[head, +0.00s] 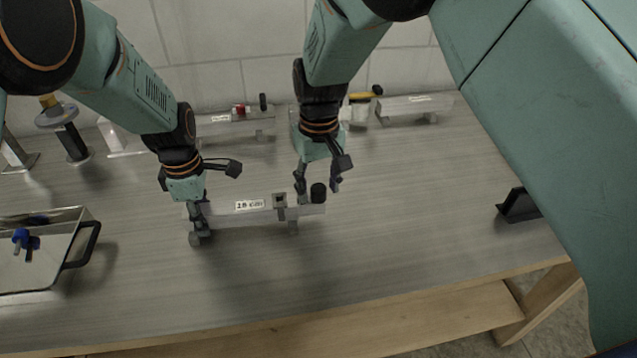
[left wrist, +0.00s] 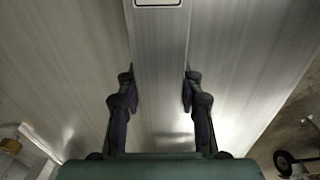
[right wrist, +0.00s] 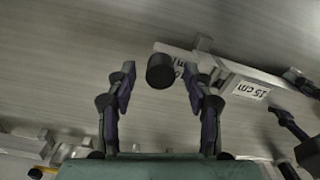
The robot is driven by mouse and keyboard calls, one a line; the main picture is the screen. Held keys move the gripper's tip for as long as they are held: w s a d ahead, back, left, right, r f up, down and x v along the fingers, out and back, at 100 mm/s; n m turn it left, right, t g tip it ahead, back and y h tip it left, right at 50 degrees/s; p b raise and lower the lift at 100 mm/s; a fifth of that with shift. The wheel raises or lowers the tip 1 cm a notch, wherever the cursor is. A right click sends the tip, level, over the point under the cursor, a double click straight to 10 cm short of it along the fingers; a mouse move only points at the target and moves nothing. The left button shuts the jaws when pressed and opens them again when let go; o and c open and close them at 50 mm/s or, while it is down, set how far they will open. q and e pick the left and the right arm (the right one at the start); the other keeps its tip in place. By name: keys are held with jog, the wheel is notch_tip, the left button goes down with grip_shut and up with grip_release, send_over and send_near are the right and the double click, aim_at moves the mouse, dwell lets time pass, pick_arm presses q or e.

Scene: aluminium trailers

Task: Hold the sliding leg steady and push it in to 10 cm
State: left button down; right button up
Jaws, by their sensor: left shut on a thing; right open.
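The sliding leg is a long aluminium beam (head: 228,217) lying across the bench. It has a white cm label (head: 249,204), a grey block (head: 280,206) on top and a black knob (head: 318,192) at its right end. My left gripper (head: 200,204) is shut on the beam near its left end; in the left wrist view the fingers press both sides of the beam (left wrist: 160,55). My right gripper (head: 319,185) is open, with its fingers to either side of the knob. In the right wrist view the knob (right wrist: 160,70) sits between and just beyond the fingertips, with no visible contact.
A metal tray (head: 45,285) with a black handle and blue-knobbed part stands at left. A black bracket (head: 520,205) is at right. The bench between the leg and front edge is clear.

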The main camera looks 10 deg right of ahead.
notch_tip(320, 180, up, 8)
jog(key=shift+f, duration=0.2)
jog(key=shift+f, duration=0.1)
dwell(0.3)
jog(key=s+d+f+m+y, duration=0.1)
jog(key=f+m+y, duration=0.1)
jog(key=m+y, duration=0.3)
jog(key=s+d+f+m+y, duration=0.1)
jog(key=s+f+m+y, duration=0.1)
jog(key=m+y, duration=0.3)
jog(key=s+d+f+m+y, duration=0.1)
jog(key=d+f+m+y, duration=0.1)
jog(key=m+y, duration=0.3)
jog(key=shift+s+f+m+g, duration=0.2)
jog(key=shift+f+m, duration=0.2)
jog(key=shift+m, duration=0.15)
jog(key=shift+s+f+m+g, duration=0.2)
jog(key=shift+f+m, duration=0.2)
jog(key=shift+m, duration=0.15)
jog(key=d+m+t, duration=0.2)
jog(key=d+f+m+t+y, duration=0.1)
jog(key=d+m+t, duration=0.1)
jog(key=d, duration=0.1)
jog(key=w+d+m+t+y, duration=0.1)
jog(key=d+m+t, duration=0.1)
jog(key=shift+d+f+m, duration=0.15)
jog(key=shift+d+m, duration=0.1)
jog(key=shift+m, duration=0.15)
jog(key=x, duration=1.2)
jog(key=shift+w, duration=0.1)
